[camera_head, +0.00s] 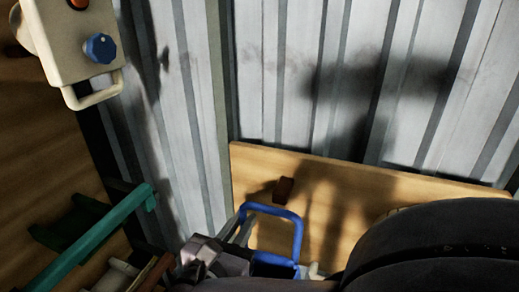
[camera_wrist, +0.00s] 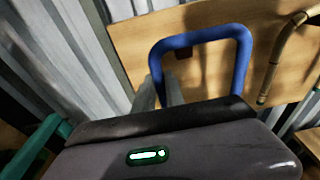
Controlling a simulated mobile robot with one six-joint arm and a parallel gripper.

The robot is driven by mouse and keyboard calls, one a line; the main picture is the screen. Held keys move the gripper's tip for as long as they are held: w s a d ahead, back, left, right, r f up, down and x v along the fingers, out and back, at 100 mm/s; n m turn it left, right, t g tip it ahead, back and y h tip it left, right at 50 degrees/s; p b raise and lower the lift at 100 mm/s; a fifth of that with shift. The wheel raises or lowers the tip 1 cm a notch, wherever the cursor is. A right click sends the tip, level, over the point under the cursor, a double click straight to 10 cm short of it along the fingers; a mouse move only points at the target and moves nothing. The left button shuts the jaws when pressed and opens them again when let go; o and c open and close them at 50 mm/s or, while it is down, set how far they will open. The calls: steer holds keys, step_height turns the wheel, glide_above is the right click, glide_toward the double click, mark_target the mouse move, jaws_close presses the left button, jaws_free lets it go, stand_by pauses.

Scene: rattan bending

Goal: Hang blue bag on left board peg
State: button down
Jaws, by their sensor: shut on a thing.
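The blue bag (camera_head: 275,262) hangs low in the head view, its body mostly hidden by my arm. Its stiff blue handle (camera_head: 297,235) stands up as a squared loop, and it fills the upper middle of the wrist view (camera_wrist: 200,38). My gripper (camera_head: 243,229) is shut on the bag at the loop's left side; its grey fingers also show in the wrist view (camera_wrist: 160,92). The wooden board (camera_head: 345,185) has a dark brown left peg (camera_head: 284,189). In the wrist view the peg (camera_wrist: 183,54) shows through the loop, just under its top bar. Contact cannot be told.
A curved cane piece (camera_wrist: 283,58) hangs right of the bag. A corrugated metal wall (camera_head: 290,80) stands behind. A teal bar (camera_head: 100,235) is at lower left, and a pale box with a blue knob (camera_head: 100,47) at upper left.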

steer(key=shift+w+a+f+b, duration=0.1)
steer(key=shift+w+a+b, duration=0.1)
steer(key=shift+w+b, duration=0.1)
steer(key=shift+w, duration=0.35)
steer(key=shift+f+b+x, duration=0.15)
steer(key=shift+b+x, duration=0.75)
steer(key=shift+x, duration=1.45)
steer(key=shift+f+b+x, duration=0.15)
steer(key=shift+b+x, duration=0.75)
steer(key=shift+x, duration=1.45)
steer(key=shift+s+d, duration=0.1)
steer(key=c, duration=1.3)
jaws_free()
steer(key=shift+c, duration=0.2)
steer(key=shift+s, duration=0.1)
